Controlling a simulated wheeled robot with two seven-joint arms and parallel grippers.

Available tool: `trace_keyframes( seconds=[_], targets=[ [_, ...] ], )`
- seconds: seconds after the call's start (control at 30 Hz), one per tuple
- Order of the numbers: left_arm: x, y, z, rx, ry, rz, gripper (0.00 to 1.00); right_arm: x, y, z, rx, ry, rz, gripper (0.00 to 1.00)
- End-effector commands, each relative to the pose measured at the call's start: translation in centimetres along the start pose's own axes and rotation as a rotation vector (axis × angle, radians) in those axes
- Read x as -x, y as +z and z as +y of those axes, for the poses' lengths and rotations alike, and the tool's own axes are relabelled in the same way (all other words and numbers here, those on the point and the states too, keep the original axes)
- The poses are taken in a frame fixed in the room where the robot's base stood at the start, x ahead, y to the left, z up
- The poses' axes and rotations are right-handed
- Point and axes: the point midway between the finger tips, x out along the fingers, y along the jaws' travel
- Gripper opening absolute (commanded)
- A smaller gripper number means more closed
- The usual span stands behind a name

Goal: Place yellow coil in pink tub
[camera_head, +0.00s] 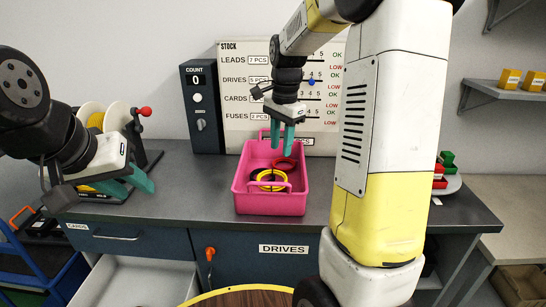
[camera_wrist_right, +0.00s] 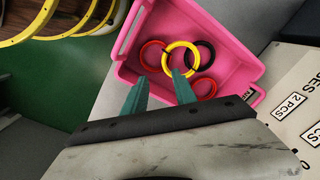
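The pink tub (camera_head: 270,202) stands on the grey bench. The yellow coil (camera_head: 259,175) lies inside it, touching or overlapping a black coil. In the right wrist view the yellow coil (camera_wrist_right: 182,43) overlaps the black coil (camera_wrist_right: 212,52) and red coils (camera_wrist_right: 144,54) on the floor of the tub (camera_wrist_right: 236,75). My right gripper (camera_head: 282,142) points down above the tub, its fingers apart with nothing between them. It also shows open in the right wrist view (camera_wrist_right: 160,84). My left gripper (camera_head: 130,188) is open and empty over the left of the bench.
A spool stand (camera_head: 120,118) with a red knob is behind my left gripper. A dark count box (camera_head: 202,107) and stock board (camera_head: 235,110) stand behind the tub. Red and green bins (camera_head: 446,160) are at right. An open drawer (camera_head: 140,280) is below the bench.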

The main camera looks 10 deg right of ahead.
Motion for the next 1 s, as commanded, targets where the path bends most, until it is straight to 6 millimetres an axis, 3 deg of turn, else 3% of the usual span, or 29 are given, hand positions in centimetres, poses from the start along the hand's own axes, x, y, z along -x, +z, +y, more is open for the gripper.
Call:
trace_keyframes(
  seconds=[0.03,0.2,0.33,0.5,0.7,1.0],
  targets=[
    [0.0,0.0,0.0,0.000,0.000,0.000,0.36,1.7,1.0,1.2,0.068,-0.043,0.005,0.33],
    [0.0,0.0,0.0,0.000,0.000,0.000,0.36,5.8,5.2,5.8,0.386,-0.187,0.054,0.33],
    [0.0,0.0,0.0,0.000,0.000,0.000,0.36,7.5,8.5,9.5,0.632,-0.280,0.130,0.33],
    [0.0,0.0,0.0,0.000,0.000,0.000,0.36,8.1,11.9,13.6,0.903,-0.361,0.252,0.33],
    [0.0,0.0,0.0,0.000,0.000,0.000,0.36,7.6,13.9,15.8,1.073,-0.392,0.344,0.33],
    [0.0,0.0,0.0,0.000,0.000,0.000,0.36,7.5,14.2,16.1,1.101,-0.394,0.357,0.33]
  ],
)
